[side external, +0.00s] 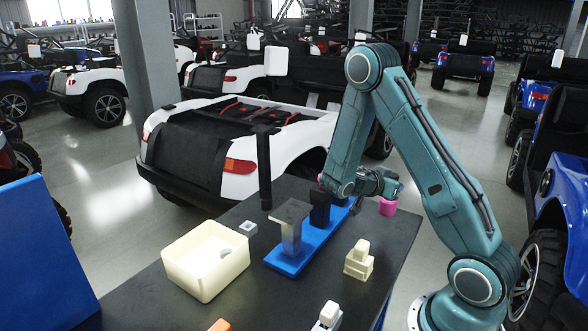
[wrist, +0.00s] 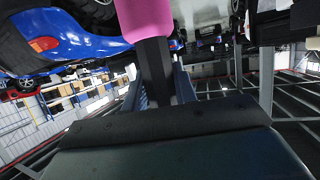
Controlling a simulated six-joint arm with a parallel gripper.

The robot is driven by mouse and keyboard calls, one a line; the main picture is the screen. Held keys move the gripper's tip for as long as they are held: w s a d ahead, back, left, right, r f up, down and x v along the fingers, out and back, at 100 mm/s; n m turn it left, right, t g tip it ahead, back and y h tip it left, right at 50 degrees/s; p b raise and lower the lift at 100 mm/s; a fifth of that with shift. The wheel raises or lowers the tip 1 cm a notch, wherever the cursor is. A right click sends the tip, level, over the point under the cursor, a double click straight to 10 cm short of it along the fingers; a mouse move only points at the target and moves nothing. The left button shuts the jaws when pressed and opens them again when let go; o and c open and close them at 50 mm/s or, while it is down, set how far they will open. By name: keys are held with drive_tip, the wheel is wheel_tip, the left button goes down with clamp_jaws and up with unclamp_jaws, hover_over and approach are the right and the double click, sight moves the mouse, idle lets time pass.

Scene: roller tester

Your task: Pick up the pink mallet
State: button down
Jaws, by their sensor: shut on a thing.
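The pink mallet shows in the side view as a pink head (side external: 388,207) just below my gripper (side external: 388,188), near the right edge of the black table. In the wrist view its pink head (wrist: 145,18) is at the top, with a black handle (wrist: 155,68) running down between my fingers. My gripper (wrist: 157,92) is shut on the handle. The lower end of the handle is hidden by the gripper body. The head appears raised above the table, though its exact height is hard to tell.
A blue base (side external: 290,263) with a grey T-shaped stand (side external: 291,228) and a dark upright block (side external: 320,208) stands left of my gripper. A cream bin (side external: 183,278), a small grey block (side external: 248,228) and a cream block (side external: 359,262) are on the table (side external: 255,300). Vehicles stand around it.

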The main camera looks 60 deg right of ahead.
wheel_tip(320, 180, up, 12)
drive_tip(key=shift+r, duration=0.1)
idle(0.5)
idle(0.4)
drive_tip(key=c, duration=1.8)
unclamp_jaws()
drive_tip(key=shift+c, duration=0.2)
clamp_jaws()
drive_tip(key=shift+w, duration=0.1)
drive_tip(key=w+a+r+n+t, duration=0.3)
drive_tip(key=w+a, duration=0.1)
drive_tip(key=w, duration=0.4)
drive_tip(key=w+a+r+n+t, duration=0.3)
drive_tip(key=w+a+r+t, duration=0.1)
drive_tip(key=w, duration=0.4)
drive_tip(key=shift+w, duration=0.4)
